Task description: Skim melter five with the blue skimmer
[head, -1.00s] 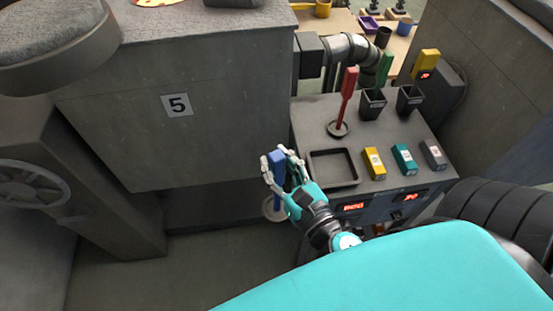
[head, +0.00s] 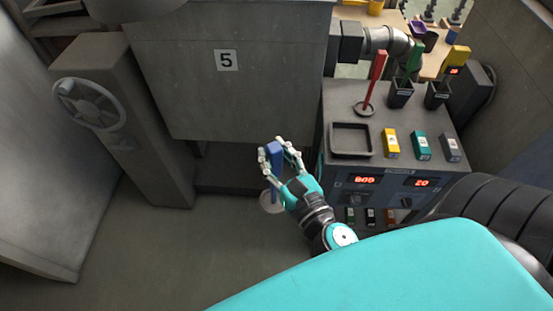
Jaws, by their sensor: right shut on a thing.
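The blue skimmer (head: 275,155) is in my right gripper (head: 277,152), in the middle of the head view. The gripper is shut on its blue handle. The skimmer hangs roughly upright, with its pale round disc (head: 272,203) at the bottom, over the floor and left of the control stand. Melter five (head: 235,95) is the large grey block with the "5" plate, behind and to the left of the gripper. Its top is outside the picture. My left gripper is not in view.
The control stand (head: 345,168) is just right of the gripper, with an empty black tray (head: 351,153), a red-handled tool (head: 376,80) standing in a round holder, black cups and coloured blocks. A handwheel (head: 90,103) is at left. Floor (head: 180,245) is clear at lower left.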

